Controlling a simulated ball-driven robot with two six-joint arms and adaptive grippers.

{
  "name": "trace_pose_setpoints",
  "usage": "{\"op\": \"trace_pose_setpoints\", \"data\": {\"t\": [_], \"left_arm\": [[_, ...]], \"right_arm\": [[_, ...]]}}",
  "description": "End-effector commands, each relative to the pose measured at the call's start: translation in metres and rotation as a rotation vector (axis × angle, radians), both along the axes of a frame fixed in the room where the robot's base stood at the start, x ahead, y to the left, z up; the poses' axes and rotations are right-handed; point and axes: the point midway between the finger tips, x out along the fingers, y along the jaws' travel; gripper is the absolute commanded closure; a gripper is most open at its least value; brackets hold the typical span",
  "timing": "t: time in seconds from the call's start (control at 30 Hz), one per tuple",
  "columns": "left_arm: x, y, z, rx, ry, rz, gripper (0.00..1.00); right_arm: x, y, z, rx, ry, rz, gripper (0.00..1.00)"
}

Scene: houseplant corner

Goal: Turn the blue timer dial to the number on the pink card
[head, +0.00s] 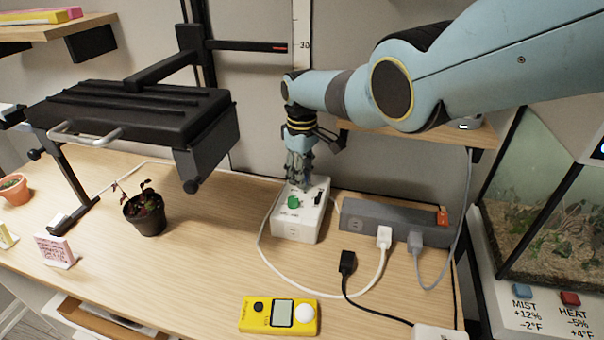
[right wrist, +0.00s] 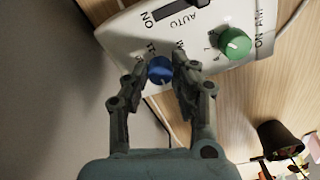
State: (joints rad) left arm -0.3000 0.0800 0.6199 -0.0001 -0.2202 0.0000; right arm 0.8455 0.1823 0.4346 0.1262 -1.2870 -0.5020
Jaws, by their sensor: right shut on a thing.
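A white timer box (head: 285,229) stands on the table against the back, with a green dial (head: 293,202) and a black slider switch on its top. My right gripper (head: 299,178) points down over the far part of the box. In the right wrist view, the blue dial (right wrist: 160,70) sits between the fingertips of my right gripper (right wrist: 160,66), which are shut on it. The gripper hides the blue dial in the head view. The pink card (head: 56,251) stands at the left of the table; its print is too small to read. My left gripper is not in view.
A grey power strip (head: 375,218) with plugs and cables lies right of the box. A yellow meter (head: 279,315) lies at the front. A dark potted plant (head: 146,213) and a black lamp (head: 140,110) stand left. A glass terrarium (head: 540,210) is at the right.

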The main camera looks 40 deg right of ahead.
Motion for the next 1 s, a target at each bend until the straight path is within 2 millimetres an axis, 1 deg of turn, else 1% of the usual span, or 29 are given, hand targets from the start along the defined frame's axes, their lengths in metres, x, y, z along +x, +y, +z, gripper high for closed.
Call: {"op": "trace_pose_setpoints", "data": {"t": [0.17, 0.2, 0.37, 0.63, 0.77, 0.87, 1.0], "left_arm": [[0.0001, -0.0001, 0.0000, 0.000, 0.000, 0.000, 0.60], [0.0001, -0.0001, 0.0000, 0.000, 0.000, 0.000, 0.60], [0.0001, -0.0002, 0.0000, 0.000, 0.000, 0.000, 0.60], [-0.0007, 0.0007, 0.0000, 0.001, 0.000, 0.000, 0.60], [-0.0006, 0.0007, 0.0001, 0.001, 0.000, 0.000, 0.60], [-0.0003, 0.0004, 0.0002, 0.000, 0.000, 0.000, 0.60], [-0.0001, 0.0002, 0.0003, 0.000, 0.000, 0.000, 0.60]], "right_arm": [[0.0010, 0.0004, 0.0009, 0.001, -0.002, 0.001, 1.00], [0.0009, 0.0003, 0.0008, 0.001, -0.002, 0.000, 0.72], [0.0006, 0.0003, 0.0005, 0.000, -0.001, 0.000, 0.52], [0.0001, 0.0001, 0.0001, 0.000, 0.000, -0.004, 0.52], [0.0000, 0.0001, 0.0000, 0.000, 0.000, -0.056, 0.52], [0.0000, 0.0001, 0.0000, 0.000, 0.000, -0.156, 0.52], [0.0001, 0.0000, 0.0001, 0.000, 0.000, -0.364, 0.52]]}}
